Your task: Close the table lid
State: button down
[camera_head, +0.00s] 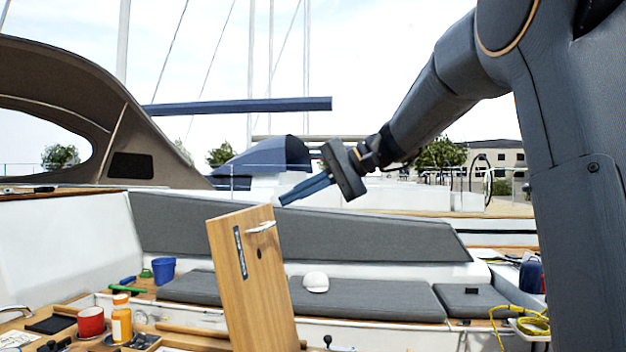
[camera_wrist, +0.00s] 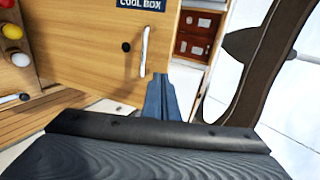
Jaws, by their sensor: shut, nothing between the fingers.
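The table lid (camera_head: 252,290) is a wooden panel standing raised and slightly tilted in the head view. It has a pale handle (camera_head: 261,227), a dark label and a small dark hole near its top. In the wrist view the lid (camera_wrist: 90,60) fills the upper left, with its handle (camera_wrist: 144,50) and a "COOL BOX" label (camera_wrist: 140,4). My gripper (camera_head: 284,200) has its blue fingers together and empty, just above and right of the lid's top edge in the head view. In the wrist view the fingers (camera_wrist: 162,80) show below and right of the handle. Contact cannot be told.
A red mug (camera_head: 91,322), an orange bottle (camera_head: 121,320) and a blue cup (camera_head: 163,270) stand left of the lid. A white cap (camera_head: 316,282) lies on the grey bench cushion (camera_head: 365,299) behind it. A yellow rope (camera_head: 530,322) lies at right. Open air surrounds my gripper.

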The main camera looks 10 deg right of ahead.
aim_at(255, 209)
jog(key=shift+a+r+p+x, duration=0.15)
jog(key=shift+p+x, duration=0.2)
jog(key=shift+x, duration=0.55)
jog(key=shift+r+p+x, duration=0.15)
jog(key=shift+p+x, duration=0.15)
jog(key=shift+x, duration=0.6)
jog(key=shift+a+r+p+x, duration=0.1)
jog(key=shift+r+p+x, duration=0.2)
jog(key=shift+x, duration=0.6)
jog(key=shift+f, duration=0.1)
jog(key=shift+w+a, duration=0.1)
jog(key=shift+w, duration=0.05)
